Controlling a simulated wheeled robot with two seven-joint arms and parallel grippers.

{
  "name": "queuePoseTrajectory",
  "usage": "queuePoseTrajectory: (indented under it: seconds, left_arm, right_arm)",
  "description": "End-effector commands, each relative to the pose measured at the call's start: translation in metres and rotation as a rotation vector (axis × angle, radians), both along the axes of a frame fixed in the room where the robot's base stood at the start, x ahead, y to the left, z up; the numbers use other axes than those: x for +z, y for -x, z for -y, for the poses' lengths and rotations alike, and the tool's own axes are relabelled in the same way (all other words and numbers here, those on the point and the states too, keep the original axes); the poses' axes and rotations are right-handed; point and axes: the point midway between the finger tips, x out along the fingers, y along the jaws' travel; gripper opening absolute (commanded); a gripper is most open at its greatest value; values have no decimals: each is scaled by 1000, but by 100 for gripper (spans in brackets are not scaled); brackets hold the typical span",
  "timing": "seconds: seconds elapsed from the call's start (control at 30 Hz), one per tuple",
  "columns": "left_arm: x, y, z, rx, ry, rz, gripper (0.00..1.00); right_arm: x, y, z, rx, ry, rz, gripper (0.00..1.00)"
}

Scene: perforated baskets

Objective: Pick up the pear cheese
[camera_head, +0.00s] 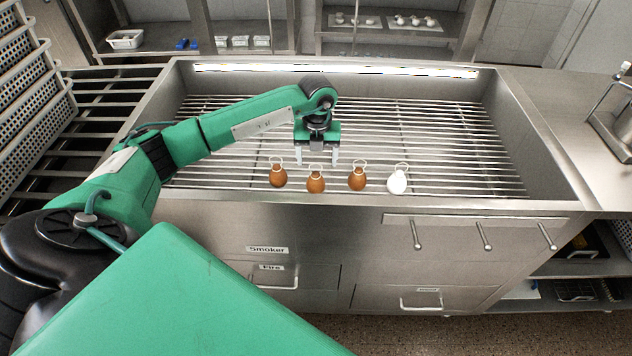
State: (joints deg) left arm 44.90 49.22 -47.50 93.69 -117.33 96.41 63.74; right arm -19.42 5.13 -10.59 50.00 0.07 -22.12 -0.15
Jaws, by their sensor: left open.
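Several pear cheeses with string loops stand in a row along the front of the metal grate (450,150). Three are brown: the left one (278,177), the middle one (315,184) and the right one (357,181). A white one (397,183) stands at the right end of the row. My left gripper (317,160) points down above the row, over the brown cheeses, with its two fingers apart and nothing between them. Its fingertips appear near the loop of the middle brown cheese; I cannot tell whether they touch. My right gripper is not in view.
The grate lies inside a steel smoker with raised walls and a front edge (400,207). Perforated baskets (22,110) are stacked at the left. Shelves with trays (385,22) stand behind. The right part of the grate is clear.

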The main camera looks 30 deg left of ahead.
Motion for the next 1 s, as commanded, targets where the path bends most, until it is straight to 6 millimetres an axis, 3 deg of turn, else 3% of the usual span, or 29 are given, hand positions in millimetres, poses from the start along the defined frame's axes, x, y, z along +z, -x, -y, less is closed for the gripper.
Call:
queuePoseTrajectory:
  seconds: [0.27, 0.53, 0.83, 0.87, 1.0]
  left_arm:
    - [-22, 2, -1, 0, -1, -3, 71]
    - [-60, 4, -1, 0, 1, -2, 71]
    - [-68, 4, -2, -1, -1, 1, 71]
    - [-68, 4, -2, -1, -1, 1, 69]
    - [-67, 4, -2, -1, -1, 1, 42]
  right_arm:
    - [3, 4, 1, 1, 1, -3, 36]
    - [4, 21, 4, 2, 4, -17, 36]
    - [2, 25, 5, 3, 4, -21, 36]
    - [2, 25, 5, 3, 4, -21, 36]
    - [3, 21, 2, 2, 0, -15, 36]
